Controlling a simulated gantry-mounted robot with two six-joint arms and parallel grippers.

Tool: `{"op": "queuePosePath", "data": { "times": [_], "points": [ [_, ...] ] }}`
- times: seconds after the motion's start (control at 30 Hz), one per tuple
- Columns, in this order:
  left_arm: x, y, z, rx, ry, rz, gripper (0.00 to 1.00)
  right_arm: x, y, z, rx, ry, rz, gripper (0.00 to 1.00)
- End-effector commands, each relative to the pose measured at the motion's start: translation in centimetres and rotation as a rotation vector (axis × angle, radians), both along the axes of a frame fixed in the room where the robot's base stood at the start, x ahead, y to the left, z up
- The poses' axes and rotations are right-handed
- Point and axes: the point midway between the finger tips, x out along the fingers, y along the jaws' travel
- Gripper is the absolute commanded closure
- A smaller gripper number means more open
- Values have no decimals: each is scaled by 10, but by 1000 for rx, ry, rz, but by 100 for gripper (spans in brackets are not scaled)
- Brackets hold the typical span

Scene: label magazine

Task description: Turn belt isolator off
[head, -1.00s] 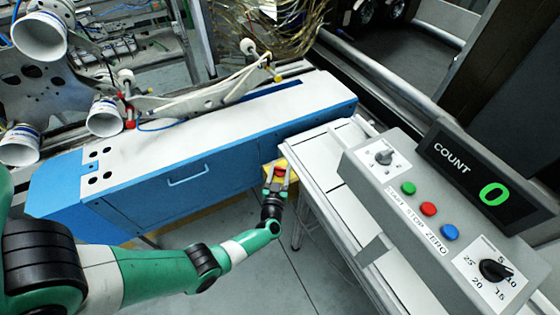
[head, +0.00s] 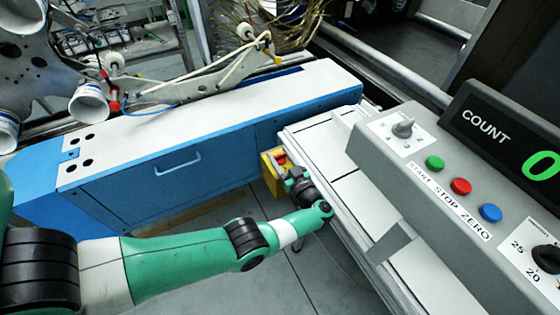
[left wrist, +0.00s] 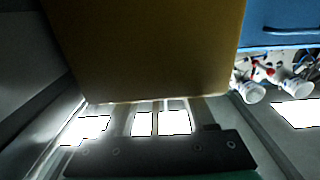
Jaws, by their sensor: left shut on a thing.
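The belt isolator is a yellow box (head: 269,177) with a red knob (head: 281,159), low on the blue cabinet's right end, beside the white-topped bench. My left gripper (head: 285,168) is at the box's front, shut on the red knob and partly covering it. The arm reaches in from the lower left and bends back at the wrist. In the left wrist view, the yellow-brown box (left wrist: 145,50) fills the upper middle; the fingertips and knob cannot be made out there. The knob's exact angle is hidden. My right gripper is not in view.
A grey control panel (head: 385,150) with a selector, green, red and blue buttons and a count display (head: 510,140) stands at right. The blue cabinet (head: 130,185) has a handle. The white bench top (head: 335,160) lies close beside the gripper. Grey floor is open below.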

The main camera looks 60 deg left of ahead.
Motion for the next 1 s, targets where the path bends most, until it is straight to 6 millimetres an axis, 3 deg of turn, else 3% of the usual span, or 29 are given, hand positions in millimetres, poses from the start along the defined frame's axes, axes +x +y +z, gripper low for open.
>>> {"op": "queuePosePath", "data": {
  "times": [0.4,0.43,0.6,0.87,1.0],
  "points": [
    [0,0,2,1,-1,10,100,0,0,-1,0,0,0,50],
    [0,0,2,1,-1,10,43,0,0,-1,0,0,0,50],
    [0,0,1,1,-1,9,15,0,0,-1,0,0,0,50],
    [0,0,1,0,0,8,15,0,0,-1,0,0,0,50],
    [1,-11,1,-1,0,6,15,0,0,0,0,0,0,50]
  ]
}}
